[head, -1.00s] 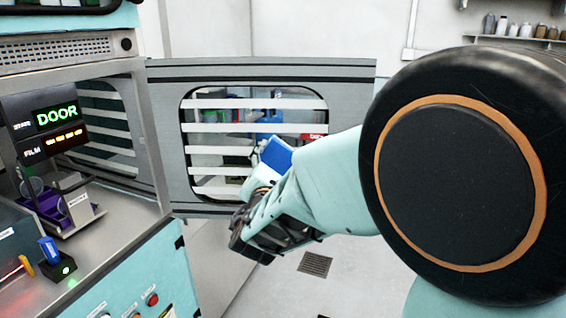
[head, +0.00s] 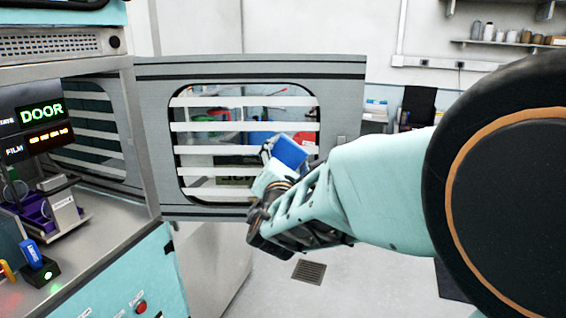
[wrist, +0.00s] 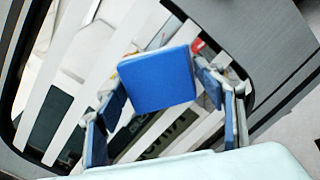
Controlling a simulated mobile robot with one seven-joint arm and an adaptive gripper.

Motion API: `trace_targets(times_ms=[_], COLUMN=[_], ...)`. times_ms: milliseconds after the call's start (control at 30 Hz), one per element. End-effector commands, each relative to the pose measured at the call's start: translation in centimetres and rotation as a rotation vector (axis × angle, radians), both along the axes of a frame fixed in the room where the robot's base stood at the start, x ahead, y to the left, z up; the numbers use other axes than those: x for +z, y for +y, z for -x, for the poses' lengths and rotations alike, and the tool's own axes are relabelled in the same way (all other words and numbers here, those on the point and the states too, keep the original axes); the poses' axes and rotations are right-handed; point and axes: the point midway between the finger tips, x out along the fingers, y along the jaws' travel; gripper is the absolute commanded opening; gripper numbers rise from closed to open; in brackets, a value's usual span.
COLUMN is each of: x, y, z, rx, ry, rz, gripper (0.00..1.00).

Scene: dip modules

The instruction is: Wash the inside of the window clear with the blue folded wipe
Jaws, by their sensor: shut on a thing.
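The blue folded wipe (head: 290,152) is held in my gripper (head: 280,165), in front of the open door's window (head: 225,140). In the wrist view the wipe (wrist: 158,80) shows as a blue block between the two fingers of my gripper (wrist: 165,105). The window is a rounded rectangle in the grey door (head: 350,100), crossed by several white horizontal bands. The bands also show, slanted, behind the wipe in the wrist view. I cannot tell whether the wipe touches the pane. My arm hides part of the door's lower right.
The cabinet at left has a display (head: 42,112) reading DOOR and a FILM row of several lit marks. A blue item stands in a black holder (head: 40,268) on its front ledge. A floor drain (head: 309,271) lies below; a wall shelf (head: 510,44) holds bottles.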

Motion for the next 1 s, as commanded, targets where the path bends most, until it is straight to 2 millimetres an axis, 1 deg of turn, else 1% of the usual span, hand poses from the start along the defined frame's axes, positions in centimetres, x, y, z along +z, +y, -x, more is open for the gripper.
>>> trace_targets(times_ms=[233,500,700,1000], x=[0.0,0.0,0.1,0.1], y=[0.2,2.7,4.0,4.2], z=[-0.3,-0.5,-0.6,-0.6], rx=[0.0,0.004,0.002,0.003], ry=[-0.001,0.0,-0.002,0.0], rz=[-0.001,-0.001,-0.001,0.001], gripper=[0.37,0.37,0.37,0.37])
